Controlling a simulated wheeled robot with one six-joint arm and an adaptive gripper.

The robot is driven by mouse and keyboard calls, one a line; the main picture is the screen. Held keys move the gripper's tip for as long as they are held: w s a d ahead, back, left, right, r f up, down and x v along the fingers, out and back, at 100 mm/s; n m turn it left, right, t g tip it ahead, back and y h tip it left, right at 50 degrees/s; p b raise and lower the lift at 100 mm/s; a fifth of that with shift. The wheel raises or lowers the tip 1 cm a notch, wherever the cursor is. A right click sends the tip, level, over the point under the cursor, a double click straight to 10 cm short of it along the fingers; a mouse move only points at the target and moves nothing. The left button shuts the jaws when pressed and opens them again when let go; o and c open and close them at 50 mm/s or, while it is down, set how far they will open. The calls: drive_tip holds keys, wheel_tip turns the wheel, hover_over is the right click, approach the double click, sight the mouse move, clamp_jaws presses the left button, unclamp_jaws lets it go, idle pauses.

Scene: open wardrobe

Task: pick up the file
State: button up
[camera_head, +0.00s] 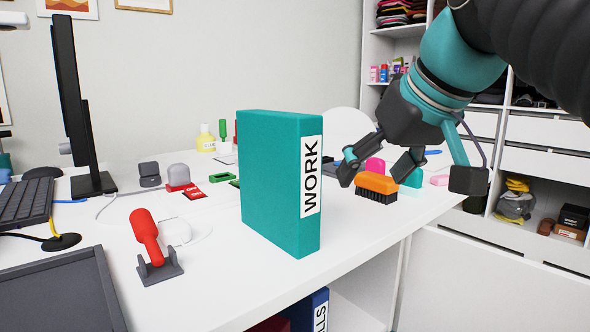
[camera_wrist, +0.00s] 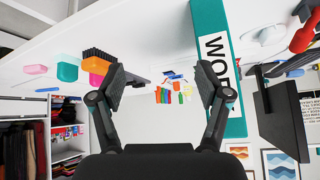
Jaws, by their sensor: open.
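The file is a teal binder (camera_head: 272,180) standing upright on the white desk, with a white label reading WORK on its spine. In the wrist view the file (camera_wrist: 224,60) shows at the right, seen upside down, partly behind one finger. My gripper (camera_head: 380,168) is open and empty, to the right of the file in the head view, with clear space between them. In the wrist view my gripper's fingers (camera_wrist: 160,84) are spread apart and the file lies outside them, on the right side.
An orange brush (camera_head: 376,187) with black bristles sits on the desk (camera_head: 225,285) below my gripper. A red-handled tool (camera_head: 146,238) on a grey stand, a monitor (camera_head: 72,100) and a keyboard (camera_head: 25,202) are to the left. Shelves and drawers stand at the right.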

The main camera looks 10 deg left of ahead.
sight(280, 113)
drive_tip(key=s+a+r+n+y+p, duration=0.1)
drive_tip(key=a+r+n, duration=0.1)
drive_tip(key=a+r, duration=0.35)
drive_tip(key=s+a+r+n+y, duration=0.1)
drive_tip(key=a+r+n, duration=0.1)
drive_tip(key=r, duration=0.6)
drive_tip(key=shift+g, duration=0.3)
drive_tip(key=x, duration=0.2)
drive_tip(key=b+x, duration=0.1)
drive_tip(key=x, duration=0.2)
drive_tip(key=b+x, duration=0.1)
drive_tip(key=x, duration=0.2)
drive_tip(key=shift+w+a+r, duration=0.2)
drive_tip(key=shift+w+a, duration=0.15)
drive_tip(key=shift+w+d+b+x, duration=0.1)
drive_tip(key=shift+b+x, duration=0.15)
drive_tip(key=shift+x, duration=1.05)
drive_tip(key=shift+w+d+b+x, duration=0.1)
drive_tip(key=shift+b+x, duration=0.15)
drive_tip(key=shift+x, duration=1.1)
clamp_jaws()
